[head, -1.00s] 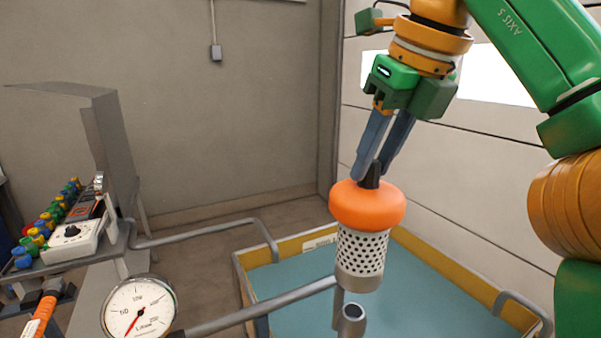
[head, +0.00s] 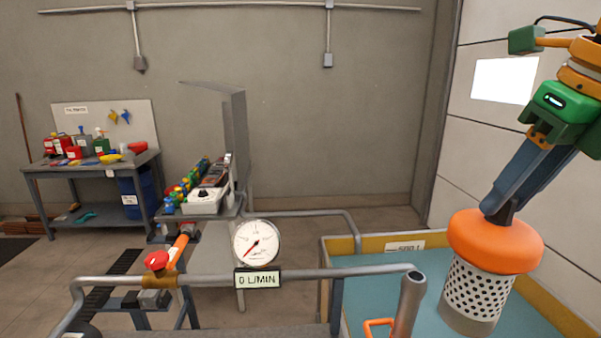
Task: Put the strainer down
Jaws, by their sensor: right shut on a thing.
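The strainer (head: 474,292) is a perforated metal cylinder under an orange collar with a dark stub on top. It hangs upright at the right of the head view, in front of the yellow-rimmed blue basin (head: 375,285). My right gripper (head: 499,208) is shut on the dark stub above the orange collar. Whether the strainer's base touches anything cannot be told. My left gripper is not in view.
A grey pipe (head: 335,272) runs across the front to an upright pipe end (head: 410,300) left of the strainer. A workbench (head: 95,160) with several items is at the far left.

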